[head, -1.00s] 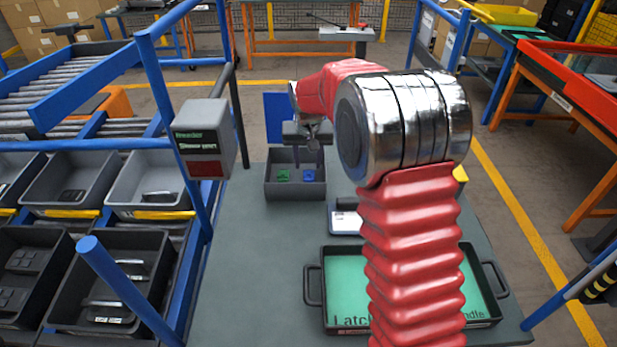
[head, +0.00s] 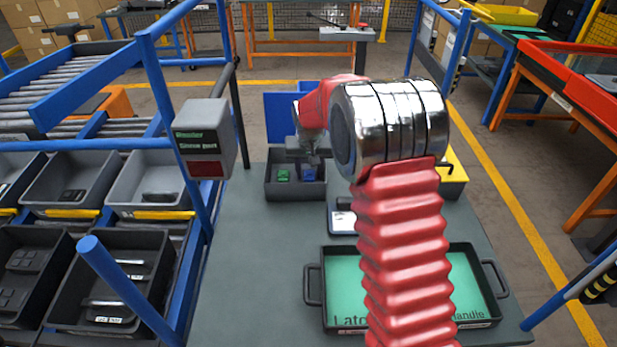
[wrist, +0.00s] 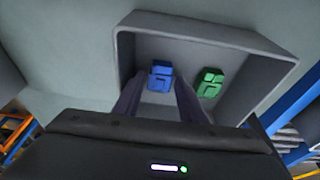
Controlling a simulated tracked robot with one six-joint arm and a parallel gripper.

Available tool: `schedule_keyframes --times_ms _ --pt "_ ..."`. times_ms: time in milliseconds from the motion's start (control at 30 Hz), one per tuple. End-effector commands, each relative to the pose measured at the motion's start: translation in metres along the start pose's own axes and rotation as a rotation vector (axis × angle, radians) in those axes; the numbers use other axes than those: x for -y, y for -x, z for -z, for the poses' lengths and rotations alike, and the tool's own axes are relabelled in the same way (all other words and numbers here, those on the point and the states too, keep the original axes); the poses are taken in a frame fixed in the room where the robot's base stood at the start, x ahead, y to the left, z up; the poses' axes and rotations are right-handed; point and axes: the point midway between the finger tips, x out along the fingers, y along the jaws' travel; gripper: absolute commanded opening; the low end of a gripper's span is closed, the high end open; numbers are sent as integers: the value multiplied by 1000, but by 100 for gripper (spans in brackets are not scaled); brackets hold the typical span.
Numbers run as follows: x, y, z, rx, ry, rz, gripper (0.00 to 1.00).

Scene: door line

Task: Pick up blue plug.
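The blue plug (head: 309,174) lies in a grey bin (head: 295,194) at the far end of the bench, to the right of a green plug (head: 283,176). In the wrist view the blue plug (wrist: 160,77) shows in the gap between my two dark fingers, with the green plug (wrist: 210,83) to its right, outside them. My gripper (wrist: 158,92) is open and empty, above the bin and pointing down into it. It also shows in the head view (head: 308,168). Whether the fingers touch the blue plug cannot be told.
The bin walls (wrist: 205,32) rise around both plugs. A black tray with a green floor (head: 343,280) is at the front of the bench. A yellow bin (head: 453,168) stands right of the arm. A grey labelled box (head: 205,140) is on the left frame. The bench's left side is clear.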

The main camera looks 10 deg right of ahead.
Motion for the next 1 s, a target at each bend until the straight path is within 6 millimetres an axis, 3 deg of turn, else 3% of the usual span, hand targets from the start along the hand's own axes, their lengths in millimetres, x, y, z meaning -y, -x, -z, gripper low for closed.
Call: schedule_keyframes --times_ms 467,900,1000 --pt "0 1 0 0 -1 0 38" --pt "-1 1 0 0 -1 0 7" --pt "-1 1 0 0 -1 0 6"
